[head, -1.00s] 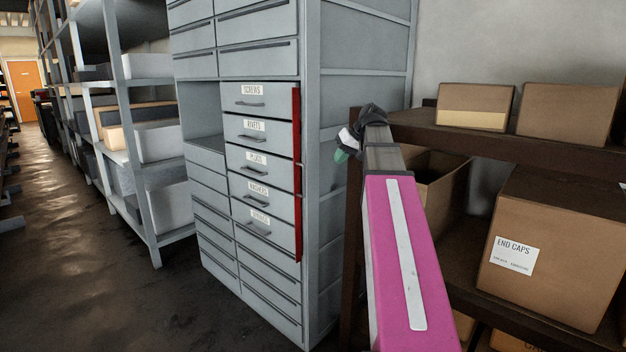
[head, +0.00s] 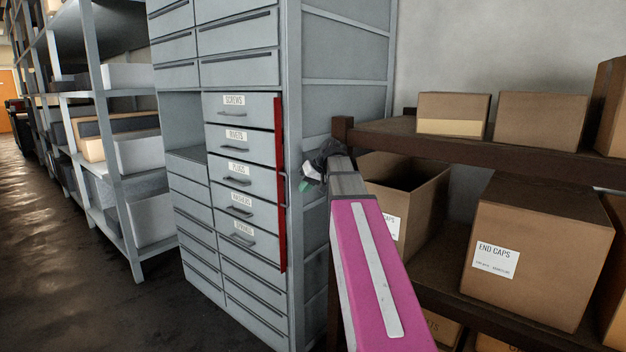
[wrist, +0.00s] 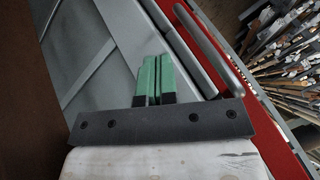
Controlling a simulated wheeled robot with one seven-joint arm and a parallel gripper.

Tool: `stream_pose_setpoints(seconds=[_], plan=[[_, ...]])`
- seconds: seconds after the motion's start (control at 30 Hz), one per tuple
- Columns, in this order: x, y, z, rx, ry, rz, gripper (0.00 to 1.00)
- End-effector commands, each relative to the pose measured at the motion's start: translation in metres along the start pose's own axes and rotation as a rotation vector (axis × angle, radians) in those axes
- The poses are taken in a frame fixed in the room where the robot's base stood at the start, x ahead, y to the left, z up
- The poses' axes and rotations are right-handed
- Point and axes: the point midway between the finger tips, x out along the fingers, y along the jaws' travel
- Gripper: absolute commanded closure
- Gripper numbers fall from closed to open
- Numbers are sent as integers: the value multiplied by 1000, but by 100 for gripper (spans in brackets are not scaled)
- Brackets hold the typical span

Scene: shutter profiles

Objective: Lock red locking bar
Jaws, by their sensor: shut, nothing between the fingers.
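The red locking bar (head: 280,150) runs upright along the right edge of the labelled drawers (head: 236,173). A thin grey handle (head: 284,188) sits about midway down it. In the wrist view the red bar (wrist: 268,122) runs diagonally at the right, with the grey handle (wrist: 212,42) over it. My gripper (head: 308,184) is just right of the bar in the head view. In the wrist view its green fingertips (wrist: 153,78) are together and empty, left of the handle and apart from it in the picture. I cannot tell whether the bar is latched.
The grey cabinet (head: 340,75) fills the middle. A brown shelf (head: 460,150) with cardboard boxes, one an END CAPS box (head: 540,250), stands close on the right beside my arm. Open floor (head: 70,270) lies at the left, by a grey rack (head: 118,170).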

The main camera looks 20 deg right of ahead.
Motion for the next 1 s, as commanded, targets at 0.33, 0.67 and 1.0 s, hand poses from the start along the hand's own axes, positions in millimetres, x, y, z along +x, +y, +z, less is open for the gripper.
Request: stream_pose_setpoints(seconds=[0.33,0.67,1.0], plan=[[13,-30,0,-1,2,0,100],[14,-31,0,0,2,0,100],[14,-34,2,39,24,21,100]])
